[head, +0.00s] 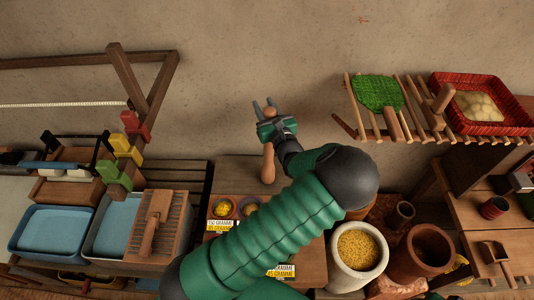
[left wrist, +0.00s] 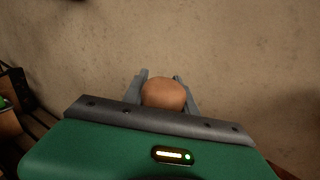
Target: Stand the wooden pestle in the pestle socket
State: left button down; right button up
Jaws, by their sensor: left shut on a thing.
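My left gripper (head: 265,106) is up in front of the mud wall, near the middle of the head view. It is shut on the wooden pestle (head: 268,163), which hangs close to upright, with its thick end down and its rounded top between the fingers. The left wrist view shows the pestle's round end (left wrist: 163,93) between the two grey fingers. The pestle is over the back of a wooden table (head: 234,171). I cannot pick out the pestle socket for sure; my left arm covers much of that table. My right gripper is not in view.
Bowls (head: 221,208) and number cards stand on the table beside my arm. A pale pot of yellow grain (head: 360,250) and brown clay pots stand to the right. A slatted wall rack (head: 420,112) bears a red basket (head: 478,84). Blue basins (head: 50,232) are at left.

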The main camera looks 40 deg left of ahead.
pick_arm(q)
jog(key=shift+s+a+r, duration=0.1)
jog(key=shift+s+a, duration=0.2)
jog(key=shift+a, duration=0.15)
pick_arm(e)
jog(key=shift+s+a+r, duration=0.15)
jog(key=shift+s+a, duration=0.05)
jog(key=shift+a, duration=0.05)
